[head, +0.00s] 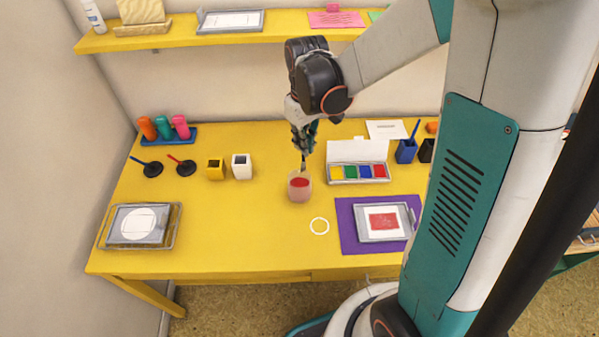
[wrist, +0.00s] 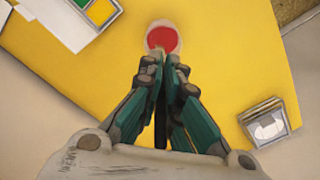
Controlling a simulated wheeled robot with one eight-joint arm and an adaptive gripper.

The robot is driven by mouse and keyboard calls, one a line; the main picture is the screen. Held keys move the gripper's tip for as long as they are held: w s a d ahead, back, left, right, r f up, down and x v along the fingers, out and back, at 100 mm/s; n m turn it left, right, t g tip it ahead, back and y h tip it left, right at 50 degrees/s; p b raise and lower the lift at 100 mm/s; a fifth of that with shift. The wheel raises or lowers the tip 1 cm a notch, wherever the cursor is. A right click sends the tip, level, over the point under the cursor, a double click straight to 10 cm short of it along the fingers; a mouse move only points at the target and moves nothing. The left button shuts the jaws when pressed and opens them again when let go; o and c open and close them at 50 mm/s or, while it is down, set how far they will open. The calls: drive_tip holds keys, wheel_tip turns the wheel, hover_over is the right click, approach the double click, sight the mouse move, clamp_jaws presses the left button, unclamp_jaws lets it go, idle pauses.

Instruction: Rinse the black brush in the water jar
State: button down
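The water jar (head: 300,190) is a small clear vessel with red liquid in it, on the yellow table. It also shows in the wrist view (wrist: 163,38), just beyond the fingertips. My gripper (head: 304,150) is above the jar, pointing down, with its fingers closed together around the thin dark handle of the black brush (wrist: 160,125). The brush's lower end (head: 303,163) reaches down to the jar's mouth. I cannot tell whether its tip touches the liquid.
A paint box (head: 357,182) with an open white lid stands right of the jar. Yellow (head: 215,169) and white (head: 241,166) cups stand left. A blue cup (head: 405,151) holds a blue brush; a black cup (head: 426,150) is beside it. A purple mat (head: 348,237) lies front right.

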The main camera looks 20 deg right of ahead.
drive_tip(key=shift+r+p, duration=1.45)
drive_tip(key=shift+r, duration=0.65)
drive_tip(key=shift+f, duration=0.2)
